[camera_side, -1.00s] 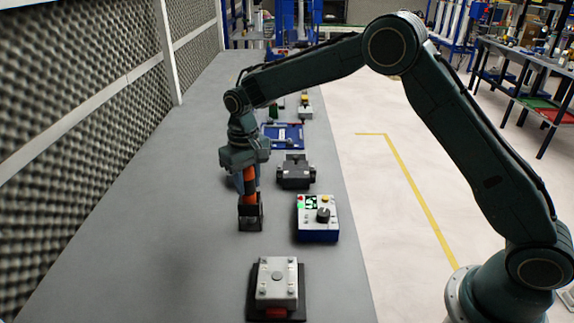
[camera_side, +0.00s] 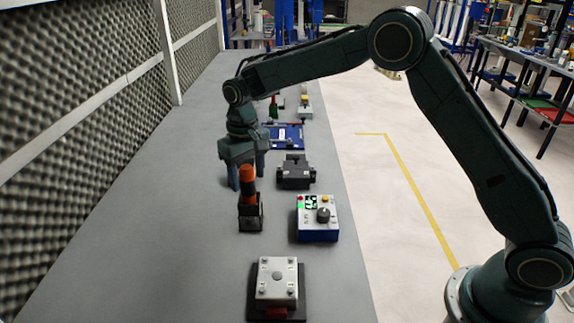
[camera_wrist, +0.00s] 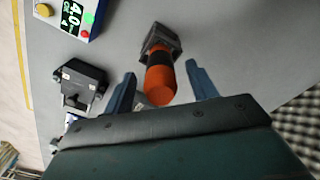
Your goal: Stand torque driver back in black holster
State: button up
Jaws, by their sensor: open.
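The torque driver (camera_side: 247,183), orange with a dark band, stands upright in the black holster (camera_side: 250,213) on the grey bench. In the wrist view the driver (camera_wrist: 160,84) points its orange end toward me, and the holster (camera_wrist: 160,38) is around its far end. My gripper (camera_side: 246,185) is open and empty, behind the driver in the side view. In the wrist view its two fingers (camera_wrist: 158,82) are spread apart, with the driver beyond and between them, not touching either.
A controller box (camera_side: 317,218) with a display and knob stands right of the holster. A black fixture (camera_side: 295,172) and a blue tray (camera_side: 285,137) lie farther back. A silver-topped block (camera_side: 277,281) is in front. A foam wall (camera_side: 75,120) borders the left; bench space beside it is clear.

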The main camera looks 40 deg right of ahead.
notch_tip(320, 180, up, 11)
jog(key=shift+r, duration=0.3)
dwell(0.7)
jog(key=s+d+r+t, duration=0.1)
jog(key=s+d+r, duration=0.35)
jog(key=s, duration=0.45)
jog(key=s+d+r+t, duration=0.2)
jog(key=s+d+r, duration=0.1)
jog(key=s+r, duration=0.4)
jog(key=s+d+f+t, duration=0.1)
jog(key=s+d+f, duration=0.1)
jog(key=s, duration=0.8)
jog(key=s+d+f+t, duration=0.1)
jog(key=s+f, duration=0.4)
jog(key=s, duration=0.5)
jog(key=shift+d+t, duration=0.3)
jog(key=shift+d, duration=0.3)
